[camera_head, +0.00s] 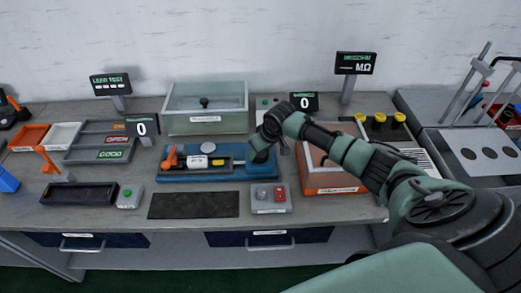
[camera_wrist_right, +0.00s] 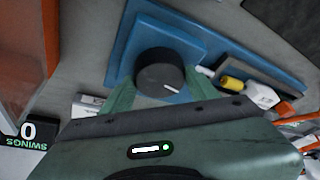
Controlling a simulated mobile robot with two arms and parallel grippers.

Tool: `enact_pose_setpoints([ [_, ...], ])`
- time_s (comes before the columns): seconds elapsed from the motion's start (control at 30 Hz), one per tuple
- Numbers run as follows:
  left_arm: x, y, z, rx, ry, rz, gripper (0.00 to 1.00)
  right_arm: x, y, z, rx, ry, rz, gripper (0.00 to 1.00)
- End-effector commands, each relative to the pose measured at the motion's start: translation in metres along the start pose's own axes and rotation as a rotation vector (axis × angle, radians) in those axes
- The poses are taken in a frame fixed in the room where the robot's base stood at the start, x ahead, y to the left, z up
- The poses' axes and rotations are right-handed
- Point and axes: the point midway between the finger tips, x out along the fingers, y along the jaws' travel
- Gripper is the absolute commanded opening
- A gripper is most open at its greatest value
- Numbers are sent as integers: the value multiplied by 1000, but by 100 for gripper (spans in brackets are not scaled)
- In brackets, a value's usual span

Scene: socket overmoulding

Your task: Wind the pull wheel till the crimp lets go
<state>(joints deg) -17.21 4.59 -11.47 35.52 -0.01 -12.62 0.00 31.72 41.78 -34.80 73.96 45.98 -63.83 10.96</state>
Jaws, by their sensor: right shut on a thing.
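The blue pull tester (camera_head: 222,177) lies on the bench in the head view, with an orange clamp lever (camera_head: 170,160) at its left end. Its black pull wheel (camera_wrist_right: 160,72) shows in the right wrist view, with a white mark on its face. My right gripper (camera_wrist_right: 158,92) has its green fingers on either side of the wheel, shut on it. In the head view my right gripper (camera_head: 262,150) hides most of the wheel. A yellow piece (camera_wrist_right: 232,82), perhaps the crimp, lies in the tester's channel beside a white labelled block (camera_wrist_right: 262,95). My left gripper is not in view.
A small display (camera_head: 142,127) behind the tester reads 0. A clear-lidded box (camera_head: 205,122) stands behind, an orange box (camera_head: 332,182) to the right. A grey button box (camera_head: 270,198) and a dark mat (camera_head: 193,206) lie in front. Sorting trays (camera_head: 100,140) stand left.

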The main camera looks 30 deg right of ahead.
Motion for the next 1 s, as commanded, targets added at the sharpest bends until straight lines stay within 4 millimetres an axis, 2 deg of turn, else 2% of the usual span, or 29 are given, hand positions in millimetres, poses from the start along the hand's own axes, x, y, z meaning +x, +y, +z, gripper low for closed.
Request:
enact_pose_setpoints([
  [0.03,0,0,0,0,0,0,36,-1,0,-1,0,3,0,65],
  [0.1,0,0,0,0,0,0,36,-1,0,-1,-1,3,0,81],
  [0.47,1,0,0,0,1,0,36,-4,0,-1,-2,3,0,81],
  [0.57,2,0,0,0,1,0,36,-15,1,-1,-4,4,1,81],
  [0.8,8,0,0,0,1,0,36,-55,0,0,-4,4,1,81],
  [1.0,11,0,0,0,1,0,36,-75,0,0,-1,2,0,81],
])
